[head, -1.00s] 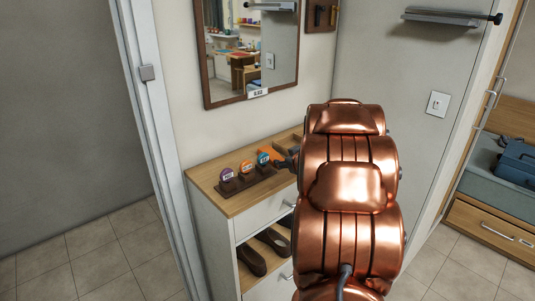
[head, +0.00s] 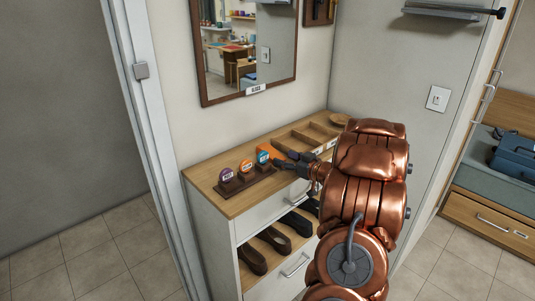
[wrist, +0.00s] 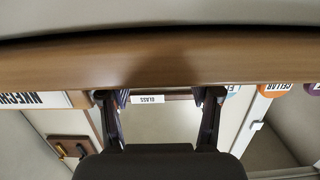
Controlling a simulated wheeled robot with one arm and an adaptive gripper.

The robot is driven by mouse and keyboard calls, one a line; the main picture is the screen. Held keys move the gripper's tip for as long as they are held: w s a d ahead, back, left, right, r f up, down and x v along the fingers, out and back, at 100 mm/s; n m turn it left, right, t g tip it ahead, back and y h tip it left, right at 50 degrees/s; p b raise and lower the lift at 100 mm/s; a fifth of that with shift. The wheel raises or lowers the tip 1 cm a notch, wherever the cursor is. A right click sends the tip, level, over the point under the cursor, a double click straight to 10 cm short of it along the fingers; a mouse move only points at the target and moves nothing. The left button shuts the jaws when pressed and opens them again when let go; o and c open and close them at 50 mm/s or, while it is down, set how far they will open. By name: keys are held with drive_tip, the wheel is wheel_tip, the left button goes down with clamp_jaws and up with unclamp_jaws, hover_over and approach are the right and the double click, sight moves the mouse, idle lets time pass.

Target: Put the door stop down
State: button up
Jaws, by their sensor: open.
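An orange wedge, which looks like the door stop (head: 269,151), lies on the wooden top of the cabinet (head: 212,185), behind the row of round tags. My gripper (head: 284,159) is low over the cabinet top, just in front and to the right of the wedge. Its fingers partly cover the wedge's near side, so I cannot tell whether they touch it. In the wrist view my gripper (wrist: 160,97) has its two fingers spread with nothing seen between them. The wedge cannot be made out there.
A dark stand (head: 247,183) with purple, orange and blue round tags is left of my gripper. A compartmented wooden tray (head: 305,137) and a round dish (head: 339,118) are at the back right. Shoes (head: 252,260) sit on the shelf below. A mirror (head: 245,50) hangs above.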

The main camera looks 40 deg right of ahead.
sight(274, 154)
drive_tip(key=w+p, duration=0.1)
drive_tip(key=w, duration=0.3)
drive_tip(key=shift+w+a+f+p, duration=0.1)
drive_tip(key=shift+w+a+p, duration=0.1)
drive_tip(key=shift+p, duration=0.1)
drive_tip(key=shift+w+d+f, duration=0.1)
drive_tip(key=shift+w+f, duration=0.15)
drive_tip(key=shift+w, duration=0.3)
